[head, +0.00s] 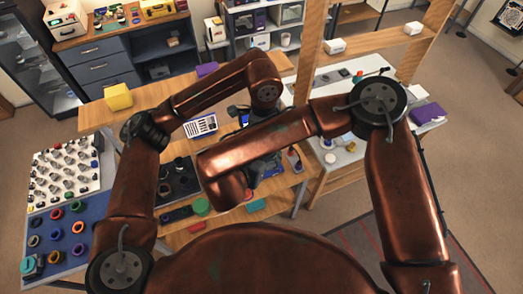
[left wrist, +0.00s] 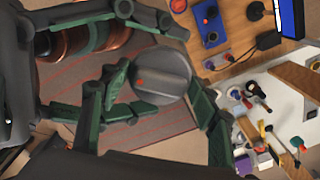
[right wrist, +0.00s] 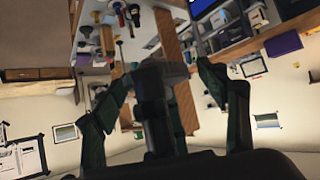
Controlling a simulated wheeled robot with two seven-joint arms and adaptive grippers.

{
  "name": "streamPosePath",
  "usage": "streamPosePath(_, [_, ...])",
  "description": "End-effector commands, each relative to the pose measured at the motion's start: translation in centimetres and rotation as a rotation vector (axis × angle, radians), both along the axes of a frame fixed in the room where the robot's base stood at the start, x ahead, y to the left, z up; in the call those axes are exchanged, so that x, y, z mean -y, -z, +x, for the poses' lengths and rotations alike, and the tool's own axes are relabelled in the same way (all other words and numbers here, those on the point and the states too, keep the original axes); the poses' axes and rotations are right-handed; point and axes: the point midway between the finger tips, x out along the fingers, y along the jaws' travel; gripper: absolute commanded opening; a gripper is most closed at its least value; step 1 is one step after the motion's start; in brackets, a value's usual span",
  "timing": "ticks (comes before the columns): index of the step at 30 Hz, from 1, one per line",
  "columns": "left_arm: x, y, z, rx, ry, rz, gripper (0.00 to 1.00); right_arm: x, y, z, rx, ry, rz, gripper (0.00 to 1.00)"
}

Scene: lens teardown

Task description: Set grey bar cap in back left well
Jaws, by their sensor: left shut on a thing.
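The grey bar cap (left wrist: 162,72), a dark round disc with a raised bar and a small orange mark, sits between the green fingers of my left gripper (left wrist: 160,98), which is shut on it. It is held up in the air. My right gripper (right wrist: 168,72) has its green fingers spread wide; a dark post-like shape (right wrist: 155,110) shows between them, and I cannot tell what it is. In the head view both grippers are mostly hidden behind my copper arms. A dark tray (head: 178,200) lies on the wooden bench; its back left well cannot be made out.
A blue mat (head: 40,213) with coloured rings and a white board (head: 86,160) of small parts lie at left. A yellow box (head: 118,97) stands on the bench's back left. A blue holder (left wrist: 210,25) and a white table (left wrist: 275,105) with tools lie right in the left wrist view.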

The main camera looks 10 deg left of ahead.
Motion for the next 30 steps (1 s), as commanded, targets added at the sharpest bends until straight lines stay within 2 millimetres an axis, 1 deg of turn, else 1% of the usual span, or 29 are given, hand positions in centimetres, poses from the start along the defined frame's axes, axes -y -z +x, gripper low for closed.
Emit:
streamPosePath(1, [-0.01, -0.01, 0.01, 0.000, 0.000, 0.000, 0.33, -0.01, -0.01, -0.01, 0.000, 0.000, 0.000, 0.62])
streamPosePath(2, [-0.01, -0.01, 0.01, 0.000, 0.000, 0.000, 0.33, -0.01, -0.01, -0.01, 0.000, 0.000, 0.000, 0.60])
streamPosePath(14, [0.16, -0.05, -0.10, -0.001, 0.004, -0.004, 0.33, -0.15, -0.03, 0.02, 0.001, -0.002, 0.004, 0.32])
streamPosePath(15, [0.18, -0.06, -0.11, -0.001, 0.005, -0.005, 0.58, -0.17, -0.04, 0.03, 0.001, -0.003, 0.004, 0.32])
streamPosePath(23, [0.07, -0.02, -0.04, 0.000, 0.002, -0.002, 0.76, -0.08, -0.03, 0.01, 0.000, -0.001, 0.002, 0.32])
streamPosePath(30, [0.02, -0.01, -0.01, 0.000, 0.001, -0.001, 0.76, -0.03, -0.02, 0.00, 0.000, -0.001, 0.001, 0.32])
